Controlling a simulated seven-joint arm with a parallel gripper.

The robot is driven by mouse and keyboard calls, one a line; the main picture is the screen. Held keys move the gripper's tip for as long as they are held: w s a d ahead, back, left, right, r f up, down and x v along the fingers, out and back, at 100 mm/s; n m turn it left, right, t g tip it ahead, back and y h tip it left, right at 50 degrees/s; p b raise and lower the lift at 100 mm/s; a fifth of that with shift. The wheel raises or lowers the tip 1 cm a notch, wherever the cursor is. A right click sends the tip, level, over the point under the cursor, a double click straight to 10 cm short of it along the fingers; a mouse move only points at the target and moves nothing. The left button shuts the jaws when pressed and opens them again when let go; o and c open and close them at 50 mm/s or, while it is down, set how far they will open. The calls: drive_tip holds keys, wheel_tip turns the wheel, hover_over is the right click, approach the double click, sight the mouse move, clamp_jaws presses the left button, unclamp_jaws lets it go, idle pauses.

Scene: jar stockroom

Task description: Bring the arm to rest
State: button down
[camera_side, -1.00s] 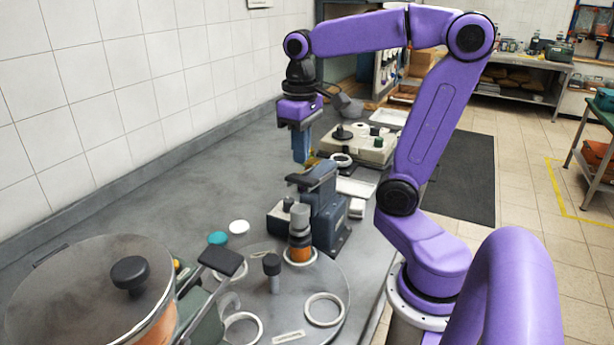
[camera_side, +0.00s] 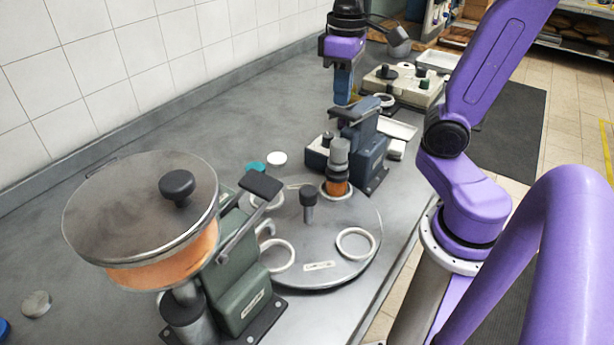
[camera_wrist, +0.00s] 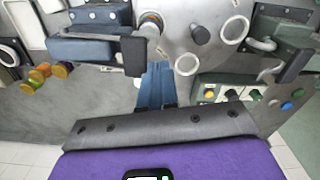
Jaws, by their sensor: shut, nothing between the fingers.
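My gripper (camera_side: 343,102) points down with its blue fingers together and nothing held. It hangs in the air close to the dark blue press (camera_side: 365,130); in the side view the fingertips appear just left of its top arm. In the wrist view the shut fingers (camera_wrist: 157,68) show beside the press's dark end (camera_wrist: 134,55). A jar with orange contents (camera_side: 337,189) stands upright on the round grey turntable (camera_side: 335,268), under the press's grey head. I cannot tell the exact gap between fingers and press.
A green machine (camera_side: 243,262) carries a lidded pan-like hopper (camera_side: 130,210) at the left. White rings (camera_side: 356,243) sit on the turntable. A teal lid (camera_side: 255,167) and a white lid (camera_side: 277,158) lie near it. A beige box (camera_side: 402,90) stands behind.

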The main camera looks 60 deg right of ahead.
drive_tip(key=s+a+f+n, duration=0.7)
drive_tip(key=s+f+n, duration=0.3)
drive_tip(key=s, duration=0.2)
drive_tip(key=shift+s+a, duration=0.3)
drive_tip(key=shift+a, duration=0.1)
idle(0.7)
